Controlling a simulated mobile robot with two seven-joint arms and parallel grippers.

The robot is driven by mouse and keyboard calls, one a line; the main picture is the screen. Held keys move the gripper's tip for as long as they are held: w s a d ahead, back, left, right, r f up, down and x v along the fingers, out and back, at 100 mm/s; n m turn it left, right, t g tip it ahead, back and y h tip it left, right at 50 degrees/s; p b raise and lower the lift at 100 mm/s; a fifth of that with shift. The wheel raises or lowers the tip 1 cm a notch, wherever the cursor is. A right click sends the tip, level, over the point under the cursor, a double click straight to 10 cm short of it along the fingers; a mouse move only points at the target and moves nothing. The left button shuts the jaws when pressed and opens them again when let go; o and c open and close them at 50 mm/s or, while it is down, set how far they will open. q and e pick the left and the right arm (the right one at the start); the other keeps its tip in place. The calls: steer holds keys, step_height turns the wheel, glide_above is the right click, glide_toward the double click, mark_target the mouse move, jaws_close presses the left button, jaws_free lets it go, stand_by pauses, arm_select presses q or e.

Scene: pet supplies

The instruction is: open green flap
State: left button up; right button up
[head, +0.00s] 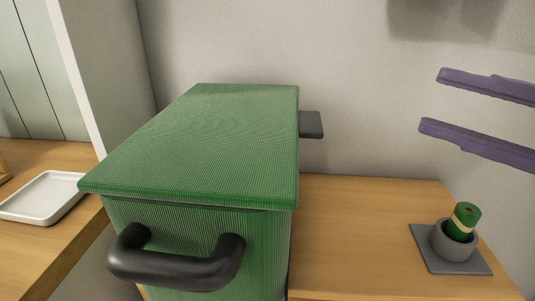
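The green flap (215,130) is the flat ribbed lid on top of a green box (265,250). It lies level and closed on the box. A dark grey tab (312,125) sticks out at the right side, near the lid's back right edge. A thick black handle (180,265) is on the front face of the box, below the lid. My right gripper (431,99) comes in from the right, with two purple fingers spread apart and nothing between them. It is in the air, to the right of the tab and apart from it. My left gripper is not in view.
A wooden surface (370,230) lies right of the box. On it a grey cup (447,245) holding a green roll stands on a dark square mat (465,268). A white tray (40,200) lies on wood at the left. A grey wall stands behind.

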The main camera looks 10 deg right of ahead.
mark_target(322, 126)
steer(key=w+a+f, duration=0.1)
steer(key=w+a, duration=0.1)
steer(key=a, duration=0.1)
steer(key=w+a+f+n+g, duration=0.1)
steer(key=w+a, duration=0.1)
steer(key=w+a+f+g, duration=0.1)
steer(key=a, duration=0.2)
steer(key=shift+w+a+f+n+y, duration=0.3)
steer(key=shift+w+f+n, duration=0.1)
jaws_close()
stand_by(1.2)
